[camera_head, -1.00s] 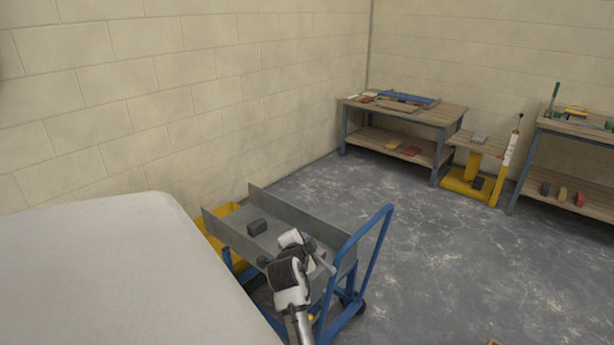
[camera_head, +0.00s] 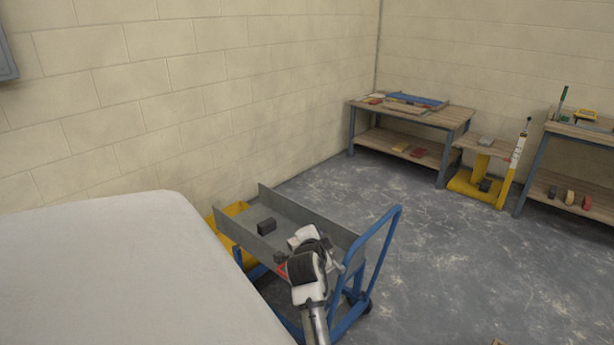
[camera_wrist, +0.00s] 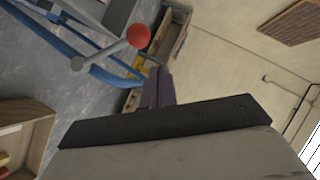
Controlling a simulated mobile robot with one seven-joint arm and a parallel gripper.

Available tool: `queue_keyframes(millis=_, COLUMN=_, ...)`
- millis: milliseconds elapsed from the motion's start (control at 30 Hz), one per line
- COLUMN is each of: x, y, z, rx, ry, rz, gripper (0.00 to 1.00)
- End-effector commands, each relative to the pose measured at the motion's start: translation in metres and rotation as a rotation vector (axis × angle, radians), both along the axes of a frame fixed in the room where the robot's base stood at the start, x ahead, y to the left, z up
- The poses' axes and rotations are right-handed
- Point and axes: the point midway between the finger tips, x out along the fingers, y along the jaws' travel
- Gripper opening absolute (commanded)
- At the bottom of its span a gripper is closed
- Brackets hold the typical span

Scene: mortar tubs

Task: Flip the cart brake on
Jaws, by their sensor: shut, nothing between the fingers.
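The cart (camera_head: 318,222) has a grey tray and a blue push handle (camera_head: 383,245). It stands below and ahead of me. In the wrist view a lever with a red ball knob (camera_wrist: 138,36) on a grey rod sticks out beside the blue cart frame (camera_wrist: 80,63); it looks like the brake lever. My gripper (camera_wrist: 158,73) is shut and empty, with its fingertips a little below the knob in that picture and seemingly apart from it. In the head view my arm covers part of the cart's near side, and the fingertips are hidden. A small red patch (camera_head: 281,270) shows left of my wrist.
A pale surface (camera_head: 110,260) fills the lower left. Workbenches (camera_head: 410,113) and a yellow lift stand (camera_head: 478,180) are at the back. The floor right of the cart is clear.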

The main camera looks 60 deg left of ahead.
Motion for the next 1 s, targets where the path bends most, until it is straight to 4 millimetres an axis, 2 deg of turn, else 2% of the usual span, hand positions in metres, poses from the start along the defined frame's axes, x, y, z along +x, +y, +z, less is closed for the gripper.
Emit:
queue_keyframes(millis=33, x=0.005, y=-0.003, z=0.009, rx=0.002, ry=0.000, rz=-0.002, gripper=0.00)
queue_keyframes(millis=67, x=-0.004, y=-0.007, z=0.007, rx=0.005, ry=-0.002, rz=0.001, gripper=0.00)
queue_keyframes(millis=200, x=-0.026, y=-0.024, z=0.019, rx=0.005, ry=-0.003, rz=0.000, gripper=0.00)
queue_keyframes(millis=500, x=-0.060, y=-0.052, z=0.044, rx=0.002, ry=-0.003, rz=0.000, gripper=0.00)
queue_keyframes(millis=700, x=-0.067, y=-0.058, z=0.048, rx=0.000, ry=-0.001, rz=-0.002, gripper=0.00)
queue_keyframes(millis=1000, x=-0.067, y=-0.058, z=0.049, rx=0.000, ry=-0.001, rz=-0.002, gripper=0.00)
